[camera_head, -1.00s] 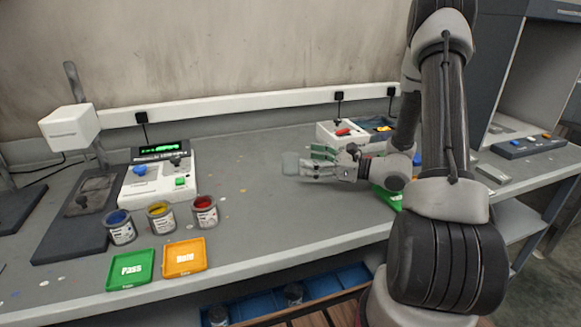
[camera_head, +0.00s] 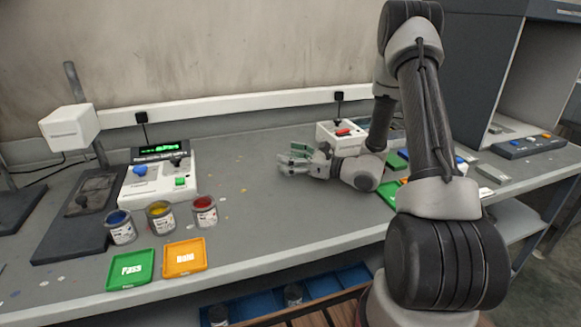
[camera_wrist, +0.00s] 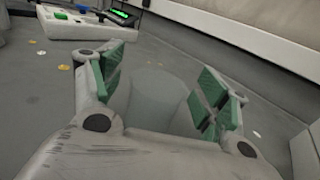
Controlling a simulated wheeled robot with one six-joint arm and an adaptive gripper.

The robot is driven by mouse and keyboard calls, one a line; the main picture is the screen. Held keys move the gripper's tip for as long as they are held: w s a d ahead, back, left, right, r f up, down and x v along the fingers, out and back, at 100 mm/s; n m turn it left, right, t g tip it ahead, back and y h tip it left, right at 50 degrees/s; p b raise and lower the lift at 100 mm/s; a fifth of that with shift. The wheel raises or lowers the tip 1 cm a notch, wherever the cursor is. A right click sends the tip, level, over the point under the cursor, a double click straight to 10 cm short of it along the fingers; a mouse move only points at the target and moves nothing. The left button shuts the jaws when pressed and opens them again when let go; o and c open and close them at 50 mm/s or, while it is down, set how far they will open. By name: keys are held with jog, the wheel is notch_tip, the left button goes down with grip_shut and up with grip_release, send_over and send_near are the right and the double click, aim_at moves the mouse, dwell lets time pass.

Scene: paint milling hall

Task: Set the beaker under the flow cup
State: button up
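The beaker (camera_wrist: 160,100) is a clear glass vessel, faint against the grey bench, and stands between the finger pads in the wrist view. My gripper (camera_wrist: 160,88) has green pads spread on either side of it; I cannot tell whether they touch the glass. In the head view my gripper (camera_head: 288,162) is low over the middle of the bench, pointing left, and the beaker is hardly visible there. I cannot make out a flow cup for certain in either view.
A white instrument (camera_head: 160,180) with a green display stands at left behind several open paint cans (camera_head: 160,217). A green Pass tray (camera_head: 131,269) and orange Hold tray (camera_head: 184,258) lie at the front edge. A white device (camera_head: 335,134) stands behind my gripper.

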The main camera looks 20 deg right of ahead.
jog(key=c, duration=0.9)
jog(key=shift+c, duration=0.2)
